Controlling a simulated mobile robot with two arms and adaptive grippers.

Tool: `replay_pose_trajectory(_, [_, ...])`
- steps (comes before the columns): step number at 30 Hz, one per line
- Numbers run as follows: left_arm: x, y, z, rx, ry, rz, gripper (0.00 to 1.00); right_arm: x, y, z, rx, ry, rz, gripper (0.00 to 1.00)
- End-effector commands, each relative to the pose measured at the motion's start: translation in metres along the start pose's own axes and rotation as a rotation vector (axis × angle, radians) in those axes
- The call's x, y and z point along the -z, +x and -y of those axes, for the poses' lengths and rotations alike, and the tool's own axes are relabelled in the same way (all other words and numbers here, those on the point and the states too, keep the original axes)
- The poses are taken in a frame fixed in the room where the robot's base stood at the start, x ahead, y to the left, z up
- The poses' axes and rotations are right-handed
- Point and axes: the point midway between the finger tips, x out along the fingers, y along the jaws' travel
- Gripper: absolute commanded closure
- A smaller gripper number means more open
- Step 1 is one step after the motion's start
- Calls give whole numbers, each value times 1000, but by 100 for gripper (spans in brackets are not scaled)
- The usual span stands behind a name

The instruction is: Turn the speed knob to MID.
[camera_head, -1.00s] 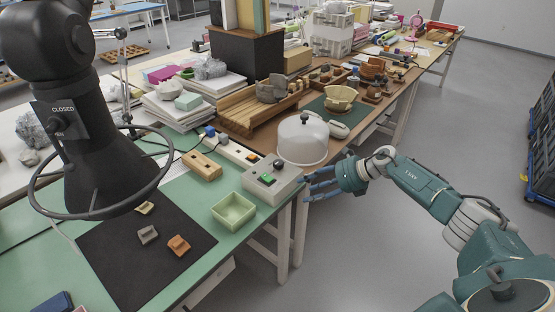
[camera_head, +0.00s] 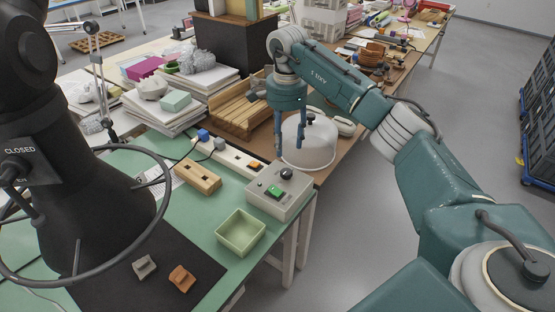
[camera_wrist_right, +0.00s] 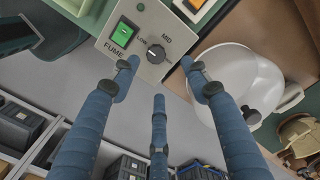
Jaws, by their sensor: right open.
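The speed knob (camera_head: 286,173) is a small dark dial on top of a light grey control box (camera_head: 292,203) at the table's front right edge. In the right wrist view the knob (camera_wrist_right: 155,53) sits beside the printed word MID; its exact pointing is too small to read. A green switch (camera_wrist_right: 123,33) marked FUME is on the same box (camera_wrist_right: 151,73). My right gripper (camera_head: 288,148) points down above and behind the box, open and empty. In the wrist view its fingers (camera_wrist_right: 160,82) are spread below and around the knob, apart from it. My left gripper is out of view.
A white dome (camera_head: 309,150) with a black top knob stands close behind the box, near the right fingers. A green tray (camera_head: 241,232) and a wooden block (camera_head: 198,177) lie to the left.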

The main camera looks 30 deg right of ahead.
Motion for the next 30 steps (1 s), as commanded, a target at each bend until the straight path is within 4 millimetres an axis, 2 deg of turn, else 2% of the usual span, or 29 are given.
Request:
replay_pose_trajectory(3, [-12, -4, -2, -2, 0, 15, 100, 0, 13, -1, -4, 0, 0, 54])
replay_pose_trajectory(9, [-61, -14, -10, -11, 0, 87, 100, -1, 51, -2, -7, 1, 2, 54])
replay_pose_trajectory(12, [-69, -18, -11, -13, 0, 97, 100, -1, 69, -1, -5, 1, 3, 54])
replay_pose_trajectory(16, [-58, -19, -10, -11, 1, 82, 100, -1, 89, -1, -4, 2, 4, 54])
replay_pose_trajectory(22, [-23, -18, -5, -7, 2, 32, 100, -1, 104, 0, -1, 2, 3, 54])
replay_pose_trajectory(25, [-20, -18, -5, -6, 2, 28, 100, -1, 107, 0, -1, 2, 3, 54])
replay_pose_trajectory(30, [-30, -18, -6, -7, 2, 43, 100, -1, 107, 0, -1, 2, 3, 54])
